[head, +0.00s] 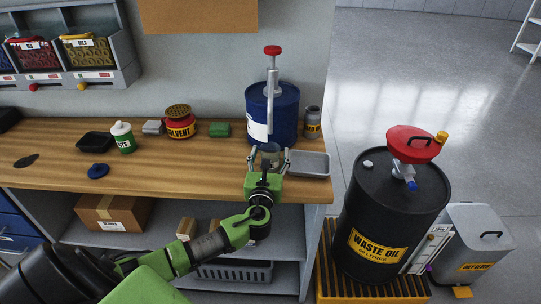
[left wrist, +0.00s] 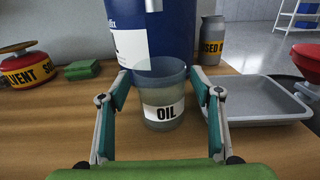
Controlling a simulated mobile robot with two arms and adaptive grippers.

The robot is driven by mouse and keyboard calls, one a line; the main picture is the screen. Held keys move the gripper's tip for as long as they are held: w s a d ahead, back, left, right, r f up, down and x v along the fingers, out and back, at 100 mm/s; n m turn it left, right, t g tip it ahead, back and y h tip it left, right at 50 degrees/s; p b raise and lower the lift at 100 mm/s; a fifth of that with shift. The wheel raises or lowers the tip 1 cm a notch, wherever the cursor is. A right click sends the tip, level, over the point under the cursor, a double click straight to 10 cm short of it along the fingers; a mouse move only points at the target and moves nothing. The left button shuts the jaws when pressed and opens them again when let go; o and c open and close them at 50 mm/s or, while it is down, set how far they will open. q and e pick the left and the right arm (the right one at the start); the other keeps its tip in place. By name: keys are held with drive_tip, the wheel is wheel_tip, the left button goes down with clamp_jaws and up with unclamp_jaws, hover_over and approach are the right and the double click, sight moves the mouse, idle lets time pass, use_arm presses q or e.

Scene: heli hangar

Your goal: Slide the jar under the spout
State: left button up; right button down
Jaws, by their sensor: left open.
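A clear jar (left wrist: 161,95) labelled OIL stands upright on the bench, in front of a blue drum (left wrist: 156,30). In the head view the jar (head: 270,155) is partly hidden by my gripper. The spout (head: 271,100) comes down the front of the drum (head: 284,108) from a pump with a red knob; its lower end is hard to make out near the jar. My left gripper (left wrist: 160,98) is open, with one finger on each side of the jar and small gaps visible. It also shows in the head view (head: 269,161). My right gripper is not in view.
A grey tray (head: 309,164) lies right of the jar, near my right-hand finger. A grey bottle (head: 312,122) stands behind it. Bare wood lies left of the gripper.

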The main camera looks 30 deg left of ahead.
use_arm(q)
drive_tip(key=v, duration=1.2)
idle(0.6)
